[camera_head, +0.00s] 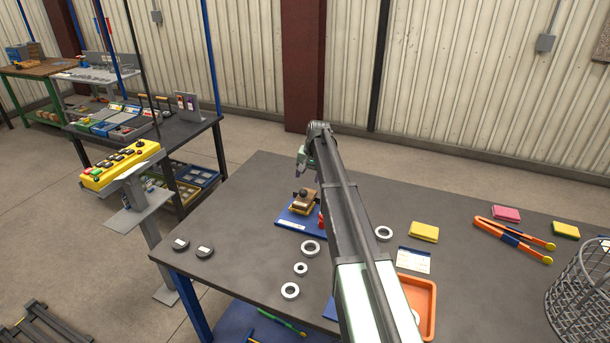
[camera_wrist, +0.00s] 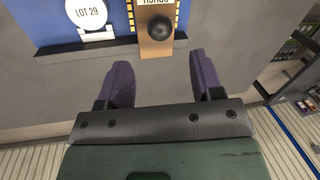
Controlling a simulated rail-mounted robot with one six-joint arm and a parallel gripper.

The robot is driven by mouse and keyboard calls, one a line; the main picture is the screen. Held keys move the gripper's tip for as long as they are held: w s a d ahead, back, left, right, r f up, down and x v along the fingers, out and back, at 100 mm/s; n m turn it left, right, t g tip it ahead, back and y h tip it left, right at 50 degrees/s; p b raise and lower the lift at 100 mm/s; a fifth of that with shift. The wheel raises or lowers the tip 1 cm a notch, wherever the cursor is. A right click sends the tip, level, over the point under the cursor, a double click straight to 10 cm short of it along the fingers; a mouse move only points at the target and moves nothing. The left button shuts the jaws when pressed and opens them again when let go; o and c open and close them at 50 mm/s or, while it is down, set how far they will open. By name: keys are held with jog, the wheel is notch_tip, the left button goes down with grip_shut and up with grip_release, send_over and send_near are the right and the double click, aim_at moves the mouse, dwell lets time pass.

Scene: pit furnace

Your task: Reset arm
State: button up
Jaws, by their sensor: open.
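My arm reaches out over the dark workbench (camera_head: 245,215) in the head view. My gripper (camera_head: 299,170) is above a wooden block with a black knob (camera_head: 305,202), which stands on a blue base (camera_head: 292,218). In the wrist view my gripper (camera_wrist: 157,78) has its two purple fingers apart with nothing between them. The wooden block (camera_wrist: 155,48) and its round black knob (camera_wrist: 160,27) are just beyond the fingertips, not touching them. A round white "LOT 29" label (camera_wrist: 87,14) is on the blue base (camera_wrist: 45,22). My arm hides part of the bench.
Metal rings (camera_head: 311,248), black discs (camera_head: 204,251), an orange tray (camera_head: 431,290), a yellow block (camera_head: 424,231), orange tongs (camera_head: 512,240) and a wire basket (camera_head: 582,295) are on the bench. A yellow control box (camera_head: 122,164) stands left. The bench's far left is clear.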

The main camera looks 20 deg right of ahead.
jog(key=r, duration=0.1)
jog(key=r+p, duration=0.1)
jog(key=r, duration=0.1)
jog(key=shift+s+d, duration=0.2)
jog(key=shift+f, duration=0.1)
jog(key=s+a+n, duration=0.2)
jog(key=s+a, duration=0.5)
jog(key=s, duration=0.5)
jog(key=s+a+n+h, duration=0.1)
jog(key=s+a+n, duration=0.1)
jog(key=s+a, duration=0.6)
jog(key=s+a+n+g, duration=0.1)
jog(key=s+a+n, duration=0.2)
jog(key=s, duration=1.4)
jog(key=a, duration=0.4)
jog(key=shift+a+f+h, duration=0.15)
jog(key=shift+a+h, duration=0.05)
jog(key=shift+h, duration=0.2)
